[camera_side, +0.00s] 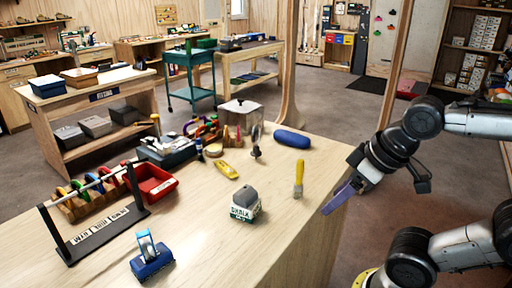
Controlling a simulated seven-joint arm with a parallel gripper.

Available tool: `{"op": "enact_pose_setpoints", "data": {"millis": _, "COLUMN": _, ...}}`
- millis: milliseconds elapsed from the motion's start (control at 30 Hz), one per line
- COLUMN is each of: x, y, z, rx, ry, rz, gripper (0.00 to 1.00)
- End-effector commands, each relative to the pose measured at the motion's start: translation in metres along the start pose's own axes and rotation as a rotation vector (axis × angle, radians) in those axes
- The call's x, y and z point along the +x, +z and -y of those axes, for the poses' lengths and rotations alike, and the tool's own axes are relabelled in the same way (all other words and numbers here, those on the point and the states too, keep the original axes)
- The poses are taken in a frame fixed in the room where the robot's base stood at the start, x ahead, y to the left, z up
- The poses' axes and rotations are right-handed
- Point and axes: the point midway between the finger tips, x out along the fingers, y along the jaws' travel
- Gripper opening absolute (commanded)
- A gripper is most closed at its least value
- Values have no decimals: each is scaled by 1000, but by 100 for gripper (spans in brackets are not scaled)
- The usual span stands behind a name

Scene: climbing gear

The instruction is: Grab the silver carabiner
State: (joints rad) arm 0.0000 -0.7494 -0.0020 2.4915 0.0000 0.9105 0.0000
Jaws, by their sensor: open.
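My gripper (338,200) is at the right edge of the wooden table (220,245), its purple fingers pointing down and left. It is open, and I see nothing between its fingers. I cannot pick out a silver carabiner with certainty. A rack with a pale bar (92,181) at the left has several coloured ring-like pieces near it, too small to tell apart. A small grey and dark upright item (256,142) stands at the back of the table, and its kind is unclear. My gripper is well to the right of both.
A yellow-handled brush (298,178) stands nearest my gripper. A chalk box (245,205) is mid-table, and a blue roll (292,138) lies behind. A red bin (152,182), a yellow tool (226,170) and a blue block-like device (151,262) are farther left. The front middle is clear.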

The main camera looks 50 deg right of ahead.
Motion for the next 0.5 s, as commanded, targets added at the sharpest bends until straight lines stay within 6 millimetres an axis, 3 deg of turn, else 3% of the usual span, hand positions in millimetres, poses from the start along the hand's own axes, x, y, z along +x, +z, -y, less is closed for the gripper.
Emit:
{"op": "enact_pose_setpoints", "data": {"millis": 200, "x": -44, "y": -25, "z": 0, "rx": 0, "ry": 0, "rz": -8, "gripper": 64}}
{"op": "enact_pose_setpoints", "data": {"millis": 367, "x": -26, "y": -48, "z": 23, "rx": 297, "ry": -144, "rz": 112, "gripper": 64}}
{"op": "enact_pose_setpoints", "data": {"millis": 500, "x": -10, "y": -84, "z": 39, "rx": 609, "ry": -288, "rz": 207, "gripper": 64}}
